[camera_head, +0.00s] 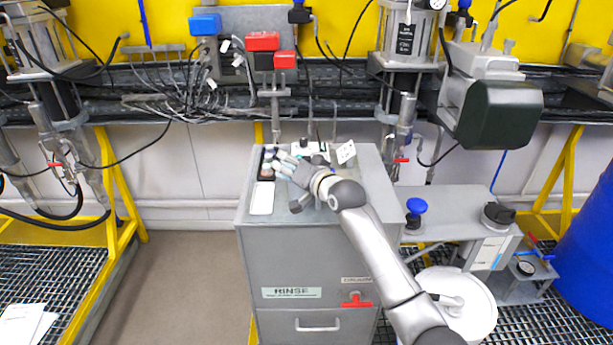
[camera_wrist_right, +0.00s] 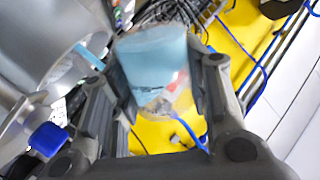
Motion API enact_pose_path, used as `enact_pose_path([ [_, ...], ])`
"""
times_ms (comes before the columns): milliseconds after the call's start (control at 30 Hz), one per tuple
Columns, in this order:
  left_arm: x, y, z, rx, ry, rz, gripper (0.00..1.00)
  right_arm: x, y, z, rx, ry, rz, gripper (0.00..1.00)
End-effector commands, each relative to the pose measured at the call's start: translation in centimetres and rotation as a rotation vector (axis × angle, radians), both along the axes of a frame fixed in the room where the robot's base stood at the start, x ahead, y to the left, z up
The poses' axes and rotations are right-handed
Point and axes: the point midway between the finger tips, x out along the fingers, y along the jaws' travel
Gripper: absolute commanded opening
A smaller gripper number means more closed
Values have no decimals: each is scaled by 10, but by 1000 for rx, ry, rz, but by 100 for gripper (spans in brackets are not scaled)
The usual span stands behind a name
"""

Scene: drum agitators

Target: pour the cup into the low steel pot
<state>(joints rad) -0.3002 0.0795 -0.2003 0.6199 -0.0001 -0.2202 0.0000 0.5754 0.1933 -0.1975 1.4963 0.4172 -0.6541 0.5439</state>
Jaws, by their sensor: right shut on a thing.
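My right gripper (camera_head: 285,163) is above the back left part of the grey cabinet top. In the wrist view its two fingers (camera_wrist_right: 160,85) are shut on a see-through cup (camera_wrist_right: 152,65) with pale blue contents. The cup looks tilted, with the blue towards the top of that picture and a clear part below. A large shiny round steel thing (camera_wrist_right: 45,40) beside the cup at the left may be the low steel pot; I cannot tell for sure. A pale blue streak (camera_wrist_right: 90,56) lies between them. In the head view the arm hides much of this area. My left gripper is not in view.
Machines and cables stand behind. A blue knob (camera_head: 416,206) is on the lower grey bench at right.

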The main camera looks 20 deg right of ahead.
Motion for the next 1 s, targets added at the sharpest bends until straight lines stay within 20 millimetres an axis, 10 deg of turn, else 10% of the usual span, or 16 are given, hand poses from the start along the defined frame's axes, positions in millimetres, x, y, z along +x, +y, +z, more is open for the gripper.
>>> enact_pose_path([
  [1000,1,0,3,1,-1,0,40,2,-3,6,97,54,0,18],
])
